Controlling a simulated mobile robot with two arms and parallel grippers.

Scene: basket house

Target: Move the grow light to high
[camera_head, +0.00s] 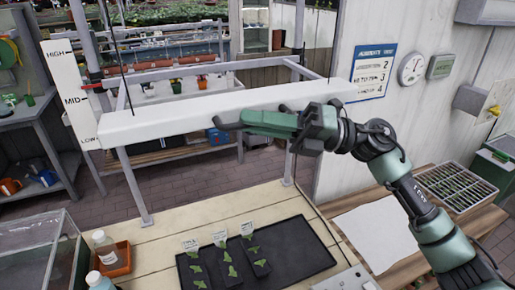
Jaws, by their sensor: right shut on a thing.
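The grow light (190,108) is a long white bar hanging level on thin cords over the bench. A white height scale (70,95) marked HIGH, MID and LOW stands at its left end. A red pointer (92,87) shows on the scale a little above the MID mark, well below HIGH. My right gripper (243,121) reaches in from the right and is shut on the front edge of the grow light, right of its middle. The fingers hide part of the bar's edge. My left gripper is not in view.
A black tray (310,262) with labelled seedlings lies on the wooden bench below the light. Bottles (105,248) and an orange tray (122,268) stand at the left beside a glass case (35,255). A grey metal frame (135,185) rises behind the bar.

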